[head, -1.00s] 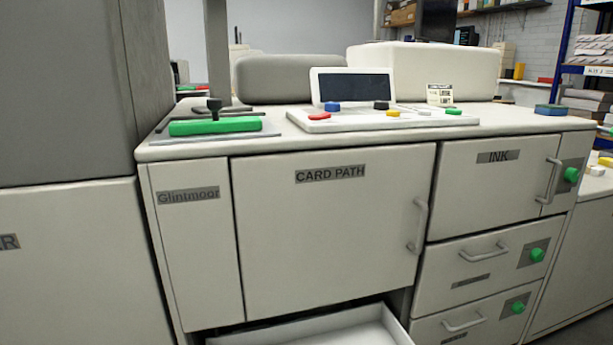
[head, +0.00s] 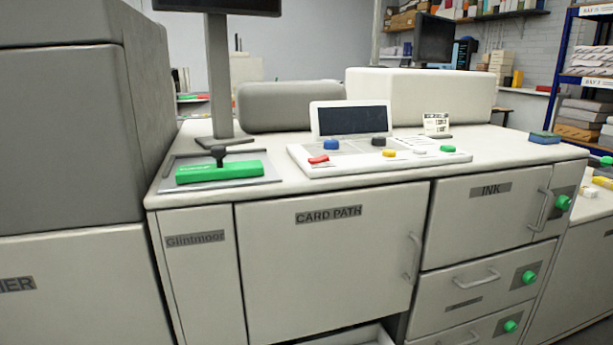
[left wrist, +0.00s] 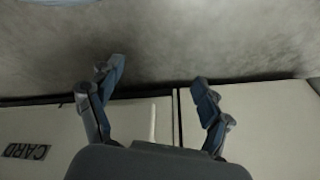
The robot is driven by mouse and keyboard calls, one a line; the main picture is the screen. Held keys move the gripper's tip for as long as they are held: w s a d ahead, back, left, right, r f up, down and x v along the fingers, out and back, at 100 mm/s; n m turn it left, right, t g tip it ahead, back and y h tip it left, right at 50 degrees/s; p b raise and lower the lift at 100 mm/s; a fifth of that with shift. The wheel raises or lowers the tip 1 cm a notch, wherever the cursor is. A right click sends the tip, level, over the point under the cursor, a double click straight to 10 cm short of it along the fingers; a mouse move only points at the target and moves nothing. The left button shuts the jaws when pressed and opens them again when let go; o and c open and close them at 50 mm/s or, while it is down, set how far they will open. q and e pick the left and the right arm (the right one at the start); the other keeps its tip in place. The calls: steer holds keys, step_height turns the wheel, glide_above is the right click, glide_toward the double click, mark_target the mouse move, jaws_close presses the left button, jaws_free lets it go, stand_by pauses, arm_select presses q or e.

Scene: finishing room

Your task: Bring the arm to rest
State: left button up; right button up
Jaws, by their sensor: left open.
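My left gripper (left wrist: 158,100) shows in the left wrist view with its two blue-grey fingers spread apart and nothing between them. Beyond the fingers are a bare grey floor (left wrist: 190,60) and pale panels, one with a label reading CARD (left wrist: 25,151). Neither arm shows in the head view, and my right gripper is in no view.
A pale machine has a CARD PATH door (head: 330,260), an INK door (head: 480,205) and drawers with green knobs. A drawer (head: 355,337) below the CARD PATH door stands out.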

arm_select(q)
steer(key=s+a+f+p, duration=0.1)
steer(key=s+f+p, duration=0.2)
steer(key=s, duration=0.6)
steer(key=s+a+f+g+p, duration=0.1)
steer(key=s+a+f+p, duration=0.1)
steer(key=s+p, duration=0.6)
steer(key=shift+s+f+g+p, duration=0.3)
steer(key=shift+s+f, duration=0.4)
steer(key=shift+f, duration=0.05)
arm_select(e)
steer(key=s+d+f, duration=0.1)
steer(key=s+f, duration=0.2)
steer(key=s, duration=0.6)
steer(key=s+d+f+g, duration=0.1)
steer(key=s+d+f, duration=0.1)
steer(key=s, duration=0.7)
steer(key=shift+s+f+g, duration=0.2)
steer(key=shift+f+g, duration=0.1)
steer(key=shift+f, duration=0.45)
